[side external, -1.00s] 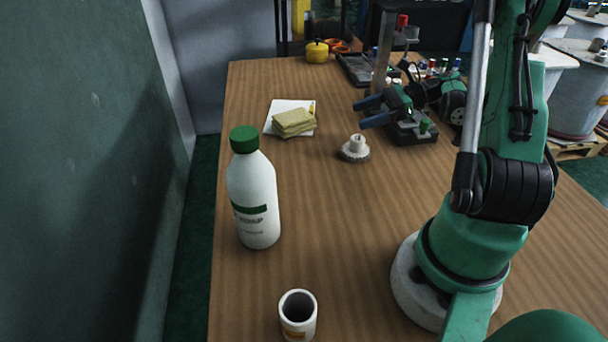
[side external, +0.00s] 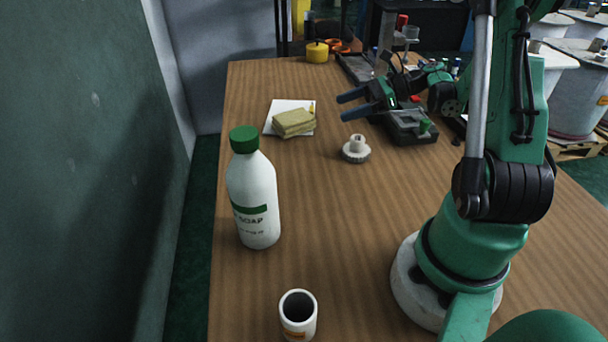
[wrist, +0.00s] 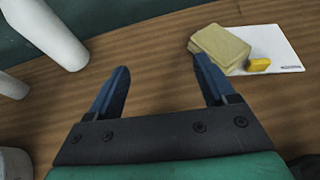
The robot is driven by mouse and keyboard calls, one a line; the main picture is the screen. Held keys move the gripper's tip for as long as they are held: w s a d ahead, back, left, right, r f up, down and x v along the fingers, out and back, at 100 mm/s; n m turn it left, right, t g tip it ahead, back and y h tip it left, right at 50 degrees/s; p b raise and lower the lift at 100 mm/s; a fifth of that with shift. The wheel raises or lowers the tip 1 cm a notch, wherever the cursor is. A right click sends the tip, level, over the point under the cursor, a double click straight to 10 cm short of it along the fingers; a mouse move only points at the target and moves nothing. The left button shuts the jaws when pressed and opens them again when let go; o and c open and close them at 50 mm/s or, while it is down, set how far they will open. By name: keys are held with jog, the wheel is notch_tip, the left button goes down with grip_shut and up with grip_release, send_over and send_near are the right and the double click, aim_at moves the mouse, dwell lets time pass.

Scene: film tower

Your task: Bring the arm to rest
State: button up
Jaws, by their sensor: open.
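My gripper (side external: 356,103) is open and empty above the wooden table (side external: 330,220), in the far half of the side external view. Its two blue fingers point left, and they stand wide apart with nothing between them in the wrist view (wrist: 165,88). A white gear-like part with a hub (side external: 356,149) stands on the table nearer the camera than the fingers. My gripper is apart from it.
A white soap bottle (side external: 254,205) with a green cap and a white cup (side external: 298,315) stand nearer the camera. Yellow sponges (side external: 294,123) lie on a white sheet (side external: 281,108). The table's middle is clear.

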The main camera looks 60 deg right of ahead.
jog(key=w+a+r+m+t+h, duration=0.1)
jog(key=w+a+r+m+h, duration=0.1)
jog(key=w+a+r, duration=0.55)
jog(key=w+a+r+m+t+h, duration=0.1)
jog(key=w+a+r+m+h, duration=0.15)
jog(key=a+r, duration=0.85)
jog(key=w+d+f+n+g+y, duration=0.2)
jog(key=w+f+n+g+y, duration=0.1)
jog(key=f+n+y, duration=0.3)
jog(key=shift+w, duration=0.75)
dwell(0.6)
